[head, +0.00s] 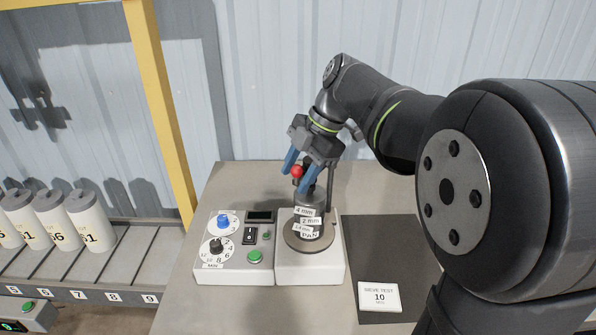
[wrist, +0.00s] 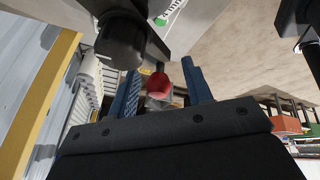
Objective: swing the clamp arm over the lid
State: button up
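The sieve stack (head: 309,207) stands upright on the shaker's round plate, with labels reading 4 mm, 2 mm and PAN. Its lid is mostly hidden under my gripper. The clamp's red knob (head: 297,172) is above the stack and also shows in the wrist view (wrist: 159,85). A dark post (head: 331,183) rises behind the stack on its right; the clamp arm itself is largely hidden by my gripper. My gripper (head: 299,174) reaches down with its two blue fingers on either side of the red knob. In the wrist view gaps show between knob and fingers, so it looks open.
The shaker's control panel (head: 233,240) with dials and a green button is left of the stack. A dark mat (head: 384,250) with a SIEVE TEST card (head: 379,297) lies right. White numbered cylinders (head: 89,221) stand on a rack at far left, beyond a yellow post (head: 162,110).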

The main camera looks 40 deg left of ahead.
jog(key=shift+r, duration=0.1)
jog(key=v, duration=1.7)
jog(key=shift+d, duration=0.1)
jog(key=x, duration=1.7)
jog(key=shift+s+a+f, duration=0.1)
jog(key=shift+a+f, duration=0.1)
jog(key=shift+a, duration=0.15)
jog(key=shift+a+m, duration=0.35)
jog(key=shift+m, duration=0.15)
dwell(1.5)
